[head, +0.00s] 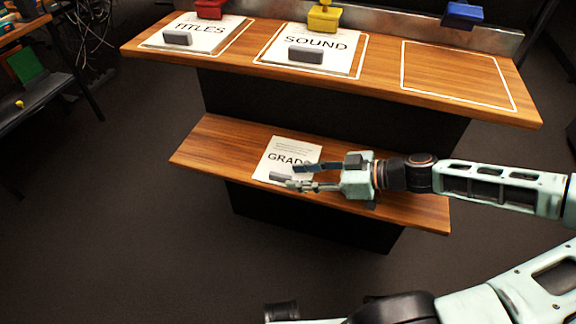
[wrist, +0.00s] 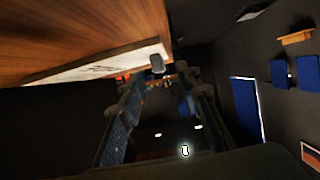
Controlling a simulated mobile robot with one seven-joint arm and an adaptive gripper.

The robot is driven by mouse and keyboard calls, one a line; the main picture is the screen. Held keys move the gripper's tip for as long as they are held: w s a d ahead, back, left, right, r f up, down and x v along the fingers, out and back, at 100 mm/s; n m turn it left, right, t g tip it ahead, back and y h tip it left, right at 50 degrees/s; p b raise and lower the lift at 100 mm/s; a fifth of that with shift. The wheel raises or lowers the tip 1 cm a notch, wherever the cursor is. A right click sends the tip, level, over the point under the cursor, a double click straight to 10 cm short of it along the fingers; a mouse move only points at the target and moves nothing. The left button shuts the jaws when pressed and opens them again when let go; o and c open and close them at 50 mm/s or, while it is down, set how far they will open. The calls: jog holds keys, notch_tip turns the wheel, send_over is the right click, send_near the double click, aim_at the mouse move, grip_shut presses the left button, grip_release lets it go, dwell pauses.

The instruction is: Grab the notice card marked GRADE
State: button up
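The GRADE card (head: 284,153) is a white card with black lettering, on the lower wooden shelf (head: 220,145). A grey block (head: 281,177) sits at its front edge. My gripper (head: 293,177) is at the card's right side, its fingers pointing left and covering the end of the word. The fingers are apart with nothing seen between them. In the wrist view the card (wrist: 95,68) shows edge-on at the upper left, with the grey block (wrist: 157,63) near the fingertips (wrist: 160,90). Whether a finger touches the block or card is unclear.
The right outline (head: 455,75) is empty. Red (head: 210,9), yellow (head: 323,17) and blue (head: 461,14) pieces stand along the back.

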aim_at(275, 168)
jog(key=shift+x, duration=1.35)
jog(key=shift+c, duration=0.6)
grip_shut()
jog(key=shift+r, duration=0.15)
